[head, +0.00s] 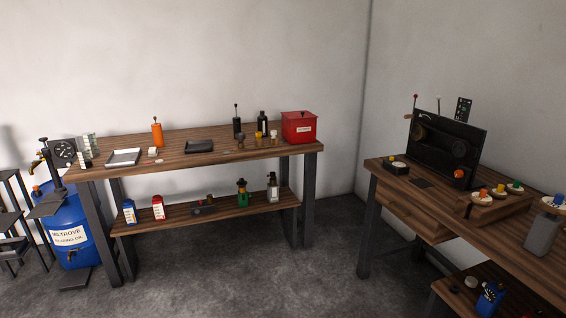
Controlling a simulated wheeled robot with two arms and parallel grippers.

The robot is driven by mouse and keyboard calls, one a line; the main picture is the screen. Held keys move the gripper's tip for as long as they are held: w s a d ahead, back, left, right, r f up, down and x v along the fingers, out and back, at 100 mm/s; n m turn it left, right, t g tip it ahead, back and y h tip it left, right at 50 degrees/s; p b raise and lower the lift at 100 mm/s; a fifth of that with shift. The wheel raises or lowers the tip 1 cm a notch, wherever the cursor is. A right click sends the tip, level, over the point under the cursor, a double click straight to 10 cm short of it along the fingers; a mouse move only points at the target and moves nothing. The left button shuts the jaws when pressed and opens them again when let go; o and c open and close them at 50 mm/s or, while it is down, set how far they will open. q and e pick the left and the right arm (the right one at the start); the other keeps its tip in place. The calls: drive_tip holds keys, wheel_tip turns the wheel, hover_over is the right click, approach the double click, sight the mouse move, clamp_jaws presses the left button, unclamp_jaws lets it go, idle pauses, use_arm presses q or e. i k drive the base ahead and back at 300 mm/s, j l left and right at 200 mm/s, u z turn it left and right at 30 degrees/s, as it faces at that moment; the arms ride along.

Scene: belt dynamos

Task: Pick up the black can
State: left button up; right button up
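A small black can with a thin upright spout (237,128) stands upright on the top of the left wooden bench (222,151), toward its right half. A black bottle-like container (262,126) stands just right of it, a little apart; I cannot tell for sure which of the two is a can. A similar orange can with a spout (157,134) stands farther left on the same bench top. Neither of my grippers shows in the head view.
A red box (298,131) stands at the bench's right end. Trays (124,157) and small knobs lie nearer the front. Bottles stand on the lower shelf (170,221). A blue barrel (68,235) is left. Another bench (400,183) is right. Floor between is clear.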

sight(262, 119)
drive_tip(key=i, duration=2.7)
